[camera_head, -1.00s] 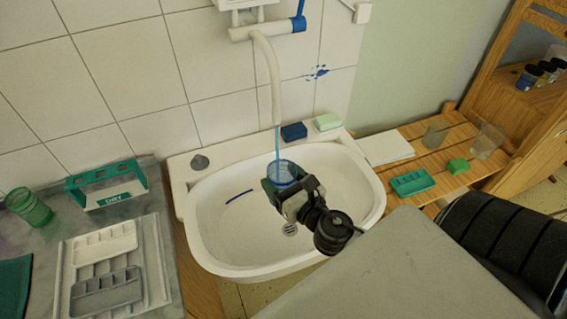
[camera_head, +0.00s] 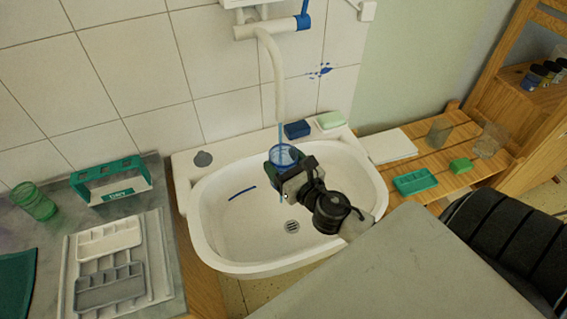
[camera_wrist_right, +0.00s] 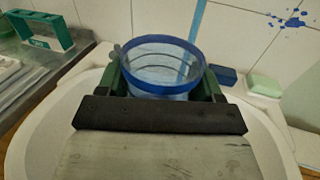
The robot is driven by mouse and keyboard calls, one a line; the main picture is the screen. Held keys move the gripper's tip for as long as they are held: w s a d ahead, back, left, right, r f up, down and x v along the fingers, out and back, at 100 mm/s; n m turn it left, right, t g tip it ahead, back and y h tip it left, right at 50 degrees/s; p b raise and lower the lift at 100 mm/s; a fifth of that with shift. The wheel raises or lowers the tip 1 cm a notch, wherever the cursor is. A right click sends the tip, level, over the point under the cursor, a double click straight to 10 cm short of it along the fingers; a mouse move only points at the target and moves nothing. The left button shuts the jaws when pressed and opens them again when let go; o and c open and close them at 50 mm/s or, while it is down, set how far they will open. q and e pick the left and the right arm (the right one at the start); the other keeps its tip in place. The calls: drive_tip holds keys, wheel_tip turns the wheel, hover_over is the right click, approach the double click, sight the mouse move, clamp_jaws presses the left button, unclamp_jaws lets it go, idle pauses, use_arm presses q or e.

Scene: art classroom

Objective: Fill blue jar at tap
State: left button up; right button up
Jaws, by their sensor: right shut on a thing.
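The blue jar (camera_head: 284,154), see-through with a darker blue rim, is held upright over the white basin. My right gripper (camera_head: 284,170) is shut on it; the green fingers flank the jar in the right wrist view (camera_wrist_right: 160,80). The tap's white spout (camera_head: 276,75) hangs above. A thin blue water stream (camera_head: 280,133) runs down from it to the jar's rim area. A short blue streak shows below the jar, so I cannot tell whether all the water goes in. The water level is unclear. My left gripper is out of view.
The basin (camera_head: 213,223) has a drain and a blue streak. A dark blue block (camera_head: 297,130) and a pale green block (camera_head: 331,120) lie on its back rim. Left is a counter with a green rack (camera_head: 112,182), trays and a green glass (camera_head: 35,204). A wooden shelf stands right.

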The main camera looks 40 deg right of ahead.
drive_tip(key=w+d, duration=0.3)
drive_tip(key=w, duration=0.3)
drive_tip(key=shift+w+d+p, duration=0.3)
drive_tip(key=shift+d, duration=0.05)
idle(0.5)
idle(6.5)
